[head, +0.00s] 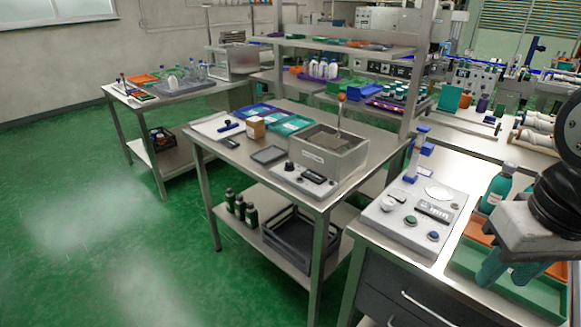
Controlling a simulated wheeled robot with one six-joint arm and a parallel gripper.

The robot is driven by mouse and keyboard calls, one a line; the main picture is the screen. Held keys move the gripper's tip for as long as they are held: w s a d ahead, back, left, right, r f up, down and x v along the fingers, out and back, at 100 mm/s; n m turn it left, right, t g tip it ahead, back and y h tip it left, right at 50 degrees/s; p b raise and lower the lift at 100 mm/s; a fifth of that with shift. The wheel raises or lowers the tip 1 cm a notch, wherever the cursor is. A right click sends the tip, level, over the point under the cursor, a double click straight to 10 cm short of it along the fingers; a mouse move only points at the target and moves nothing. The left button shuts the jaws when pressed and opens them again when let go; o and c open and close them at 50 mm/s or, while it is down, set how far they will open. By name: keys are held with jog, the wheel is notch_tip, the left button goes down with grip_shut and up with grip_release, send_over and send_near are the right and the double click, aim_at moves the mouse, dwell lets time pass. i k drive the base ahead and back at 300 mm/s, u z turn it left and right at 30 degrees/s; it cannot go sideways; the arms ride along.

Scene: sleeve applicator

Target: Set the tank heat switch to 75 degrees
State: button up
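The tank (330,152) is a grey open-topped box of liquid on the middle steel table, with a thin rod topped by an orange ball standing in it. Its low control panel (303,181) juts out at the front, with a dark round knob and a small dark switch or display. Its markings are too small to read, so the heat setting cannot be told. My gripper (503,272) is at the right edge, over the green tray on the right bench, well away from the tank. Its two teal fingers look apart, with nothing visible between them.
The right bench holds a panel with knobs (413,215), a green tray (540,297) and teal bottles (496,188). On the middle table (232,158) are a small brown box (255,127), a dark tray (269,154) and coloured trays. Green floor (130,230) is clear at left.

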aim_at(289, 166)
jog(key=k, duration=0.15)
jog(key=u, duration=0.9)
jog(key=i, duration=0.5)
jog(key=u, duration=0.05)
